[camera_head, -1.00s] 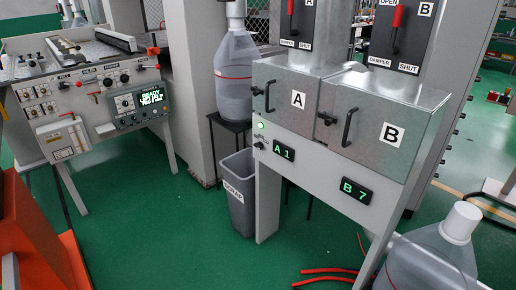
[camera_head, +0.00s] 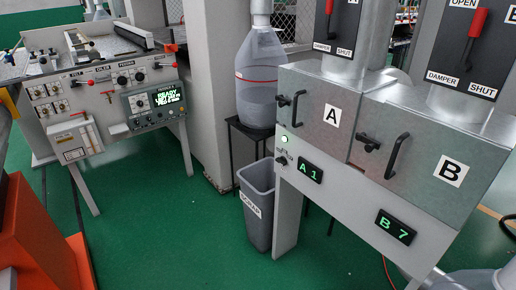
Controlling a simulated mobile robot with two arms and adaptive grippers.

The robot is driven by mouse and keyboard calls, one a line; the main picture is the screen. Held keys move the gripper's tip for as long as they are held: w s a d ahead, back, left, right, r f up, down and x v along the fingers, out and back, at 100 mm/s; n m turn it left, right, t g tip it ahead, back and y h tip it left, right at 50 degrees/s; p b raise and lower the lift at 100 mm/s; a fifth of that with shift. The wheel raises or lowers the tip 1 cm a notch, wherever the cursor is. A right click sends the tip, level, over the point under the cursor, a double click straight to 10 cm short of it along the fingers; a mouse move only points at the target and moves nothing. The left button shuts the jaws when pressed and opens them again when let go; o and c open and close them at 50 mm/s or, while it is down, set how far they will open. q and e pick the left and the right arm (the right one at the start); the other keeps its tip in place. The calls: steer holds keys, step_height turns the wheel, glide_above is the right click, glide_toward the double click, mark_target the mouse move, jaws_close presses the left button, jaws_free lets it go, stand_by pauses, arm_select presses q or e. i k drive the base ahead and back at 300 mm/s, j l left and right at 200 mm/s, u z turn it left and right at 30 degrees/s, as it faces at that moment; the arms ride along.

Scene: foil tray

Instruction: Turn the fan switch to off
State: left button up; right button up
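A small dark knob (camera_head: 282,161) sits on the front left of the grey dust-collector stand, just below a lit green lamp (camera_head: 284,139). It looks like the fan switch, but its lettering and exact pointer position are too small to read. The grey metal boxes marked A (camera_head: 318,112) and B (camera_head: 430,150) are above and to the right of it. Green displays A1 (camera_head: 310,170) and B7 (camera_head: 396,226) are on the same stand. Neither of my grippers is in view.
A grey scrap bin (camera_head: 257,205) stands on the floor left of the stand's leg. A clear jug (camera_head: 260,80) is on a black stool behind it. A control machine (camera_head: 105,105) and an orange structure (camera_head: 35,245) are at the left. Green floor is open in the middle.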

mark_target(282, 160)
steer(key=i+j+u, duration=0.2)
steer(key=i+u, duration=0.2)
steer(key=i, duration=0.2)
steer(key=i+u, duration=0.4)
steer(key=i, duration=0.25)
steer(key=i+l+u, duration=0.2)
steer(key=i+u, duration=0.15)
steer(key=i, duration=0.25)
